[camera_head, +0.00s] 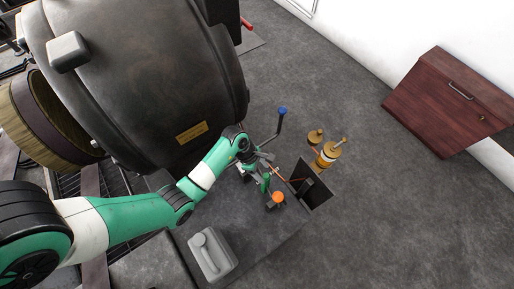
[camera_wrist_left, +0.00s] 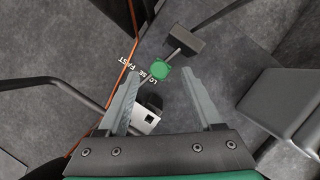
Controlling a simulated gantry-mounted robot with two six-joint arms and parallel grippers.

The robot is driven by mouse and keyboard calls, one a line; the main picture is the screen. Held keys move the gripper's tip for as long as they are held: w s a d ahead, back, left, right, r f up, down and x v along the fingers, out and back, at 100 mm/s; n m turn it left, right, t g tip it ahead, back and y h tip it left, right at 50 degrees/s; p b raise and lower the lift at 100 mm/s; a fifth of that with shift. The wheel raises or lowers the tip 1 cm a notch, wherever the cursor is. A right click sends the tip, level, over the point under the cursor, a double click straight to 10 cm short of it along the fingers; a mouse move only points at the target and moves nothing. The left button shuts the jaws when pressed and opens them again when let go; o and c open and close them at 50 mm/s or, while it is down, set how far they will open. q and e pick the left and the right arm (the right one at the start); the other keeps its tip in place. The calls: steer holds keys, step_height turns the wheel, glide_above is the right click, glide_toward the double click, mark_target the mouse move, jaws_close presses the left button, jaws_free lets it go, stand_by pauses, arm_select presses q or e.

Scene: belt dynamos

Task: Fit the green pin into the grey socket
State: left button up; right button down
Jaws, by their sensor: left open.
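In the left wrist view, the green pin (camera_wrist_left: 160,69) shows as a round green head, with a thin grey shaft beyond it that reaches toward a dark block (camera_wrist_left: 187,40). A pale grey piece with a dark square opening (camera_wrist_left: 145,121) sits below the pin head; I cannot tell for sure if it is the grey socket. My left gripper (camera_wrist_left: 161,78) is open, its fingers on either side of the pin head in this view; contact does not show. In the head view, my left gripper (camera_head: 264,174) is over the dark bench. My right gripper is not in view.
A blue-tipped lever (camera_head: 281,113) stands beyond my left gripper, and an orange knob (camera_head: 277,198) is close in front. An orange cable (camera_wrist_left: 131,35) runs beside the pin. A grey canister (camera_head: 212,254) stands on the bench. The large dark machine (camera_head: 150,75) is at left.

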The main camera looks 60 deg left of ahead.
arm_select(q)
steer(key=b+x, duration=0.1)
steer(key=x, duration=0.1)
steer(key=shift+w+d+f, duration=0.1)
steer(key=shift+f, duration=0.1)
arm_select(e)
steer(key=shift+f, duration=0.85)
arm_select(q)
steer(key=shift+c, duration=0.4)
jaws_close()
steer(key=shift+r, duration=0.1)
